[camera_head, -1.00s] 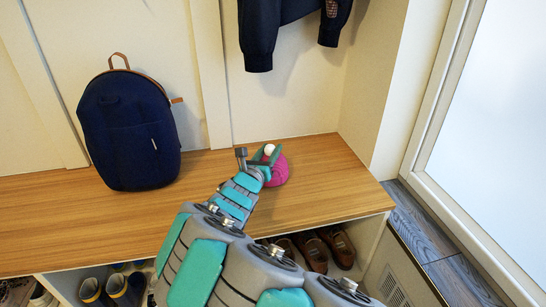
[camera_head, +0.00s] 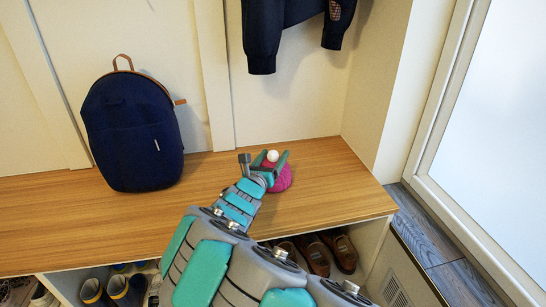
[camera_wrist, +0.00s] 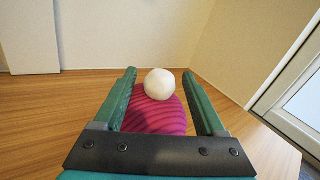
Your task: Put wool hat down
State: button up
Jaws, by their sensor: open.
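The wool hat (camera_head: 282,179) is magenta, ribbed, with a white pompom (camera_head: 272,156). It rests on the wooden bench top (camera_head: 336,165) near its right end. In the wrist view the hat (camera_wrist: 158,115) lies between the two green fingers, with the pompom toward the far side. My gripper (camera_head: 270,161) is open around the hat, with a gap showing between the fingers and the pompom. The hat's near part is hidden behind the gripper's palm in the wrist view.
A dark blue backpack (camera_head: 132,130) stands on the bench at the left. A dark jacket (camera_head: 290,30) hangs above the bench. Brown shoes (camera_head: 312,254) and dark blue boots (camera_head: 122,290) sit in cubbies below. A wall closes the bench's right end. The bench between backpack and hat is clear.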

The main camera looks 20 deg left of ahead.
jog(key=shift+r, duration=0.15)
jog(key=s, duration=1.2)
jog(key=shift+a, duration=0.25)
dwell(0.7)
